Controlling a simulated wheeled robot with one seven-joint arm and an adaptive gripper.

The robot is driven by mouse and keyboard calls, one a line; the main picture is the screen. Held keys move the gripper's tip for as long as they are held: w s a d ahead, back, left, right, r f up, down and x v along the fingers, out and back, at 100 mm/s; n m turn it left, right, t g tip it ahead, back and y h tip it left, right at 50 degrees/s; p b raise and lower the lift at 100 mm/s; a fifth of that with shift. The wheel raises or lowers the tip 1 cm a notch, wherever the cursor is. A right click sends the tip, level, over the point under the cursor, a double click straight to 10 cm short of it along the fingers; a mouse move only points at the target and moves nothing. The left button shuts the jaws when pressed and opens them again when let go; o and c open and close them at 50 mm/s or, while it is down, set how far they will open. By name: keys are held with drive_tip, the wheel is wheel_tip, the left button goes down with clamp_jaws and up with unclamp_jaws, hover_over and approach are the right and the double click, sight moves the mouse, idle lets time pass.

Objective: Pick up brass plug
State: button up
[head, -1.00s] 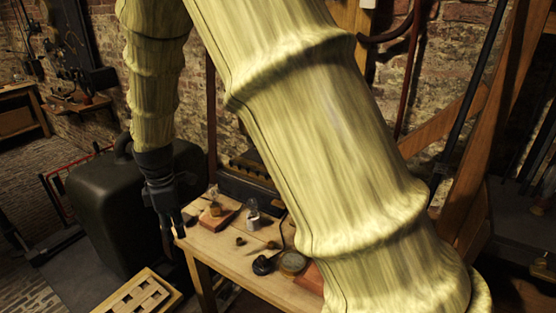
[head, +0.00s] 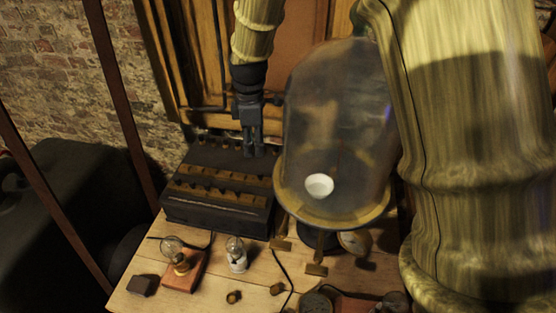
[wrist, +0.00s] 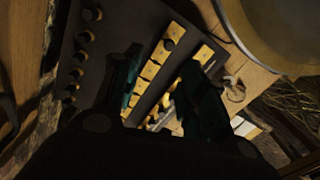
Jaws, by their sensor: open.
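My gripper (head: 252,143) is open and points down over the back part of a dark box (head: 180,213) topped with brass bars and small knobs. In the wrist view the two fingers of my gripper (wrist: 160,62) are apart, with brass blocks (wrist: 150,70) of the box showing between and beyond them. Nothing shows held. Two small brass pieces, one (head: 233,297) and another (head: 277,288), lie on the tabletop in front of the box.
A glass bell jar (head: 335,110) with a white cup inside stands just right of my gripper. A bulb on a red base (head: 182,278), a white-based bulb (head: 237,262) and a dark block (head: 142,286) stand on the wooden table (head: 205,297). A wooden panel is behind.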

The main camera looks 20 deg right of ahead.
sight(260, 173)
drive_tip(key=s+f, duration=0.1)
drive_tip(key=s+f+p, duration=0.1)
drive_tip(key=f, duration=0.1)
drive_tip(key=shift+d, duration=0.2)
drive_tip(key=shift+w+d+f, duration=0.1)
drive_tip(key=shift+w+f, duration=0.75)
drive_tip(key=shift+f, duration=0.3)
drive_tip(key=shift+s+f+p, duration=0.55)
drive_tip(key=shift+s+p, duration=0.3)
drive_tip(key=shift+p, duration=0.1)
wheel_tip(260, 173, down, 2)
drive_tip(key=shift+w+d+f+p, duration=0.1)
drive_tip(key=shift+p, duration=0.25)
drive_tip(key=shift+w+f, duration=0.15)
drive_tip(key=shift+f, duration=0.25)
drive_tip(key=shift+s+f, duration=0.2)
drive_tip(key=shift+f, duration=0.05)
